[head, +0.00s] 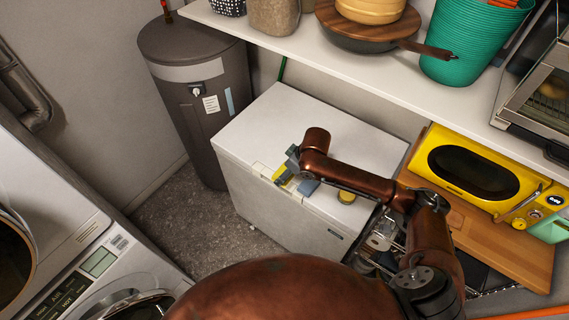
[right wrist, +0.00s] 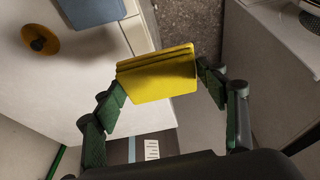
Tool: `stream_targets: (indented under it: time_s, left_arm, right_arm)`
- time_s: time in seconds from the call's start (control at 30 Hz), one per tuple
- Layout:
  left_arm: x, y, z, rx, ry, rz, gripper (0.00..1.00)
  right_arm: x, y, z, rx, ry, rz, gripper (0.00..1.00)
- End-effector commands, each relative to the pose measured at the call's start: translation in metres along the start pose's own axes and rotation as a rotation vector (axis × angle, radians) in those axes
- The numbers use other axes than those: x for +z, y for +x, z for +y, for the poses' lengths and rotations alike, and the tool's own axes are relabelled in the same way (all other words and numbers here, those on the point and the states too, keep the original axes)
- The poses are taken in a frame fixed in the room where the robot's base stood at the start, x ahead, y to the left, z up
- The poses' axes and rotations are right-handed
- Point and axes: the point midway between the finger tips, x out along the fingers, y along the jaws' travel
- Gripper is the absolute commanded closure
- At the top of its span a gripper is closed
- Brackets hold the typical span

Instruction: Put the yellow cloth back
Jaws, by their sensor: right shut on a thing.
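The yellow cloth (right wrist: 157,78) is a folded, flat, layered piece between the two fingers of my right gripper (right wrist: 163,74) in the right wrist view. The fingers are shut on its sides. In the head view my right gripper (head: 289,166) is at the front edge of the white chest freezer (head: 268,128), and a bit of the yellow cloth (head: 281,178) shows below it. I cannot tell whether the cloth touches the freezer top. My left gripper is not in view.
A blue-grey cloth (head: 308,187) and a round yellow knobbed thing (head: 346,197) lie on the freezer beside the gripper. A dark cylindrical tank (head: 190,110) stands left of it. A shelf (head: 300,45) hangs behind. A yellow appliance (head: 470,170) stands right.

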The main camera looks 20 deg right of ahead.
Motion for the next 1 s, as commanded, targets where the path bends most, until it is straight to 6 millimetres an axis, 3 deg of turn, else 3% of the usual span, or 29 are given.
stream_targets:
  time_s: [0.23,0.5,0.63,0.87,1.0]
  left_arm:
    - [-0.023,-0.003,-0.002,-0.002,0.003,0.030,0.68]
    - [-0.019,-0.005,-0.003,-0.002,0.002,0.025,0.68]
    - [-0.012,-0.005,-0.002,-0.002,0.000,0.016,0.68]
    - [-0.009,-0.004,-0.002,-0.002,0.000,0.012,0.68]
    - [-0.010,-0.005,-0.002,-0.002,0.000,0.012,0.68]
  right_arm:
    - [-0.024,0.037,0.044,0.003,0.005,-0.001,0.53]
    - [-0.036,0.088,0.082,0.002,0.005,-0.002,0.53]
    - [-0.037,0.106,0.091,0.001,0.003,-0.001,0.53]
    - [-0.038,0.117,0.098,0.001,0.002,0.000,0.53]
    - [-0.031,0.135,0.098,0.000,0.004,-0.002,0.53]
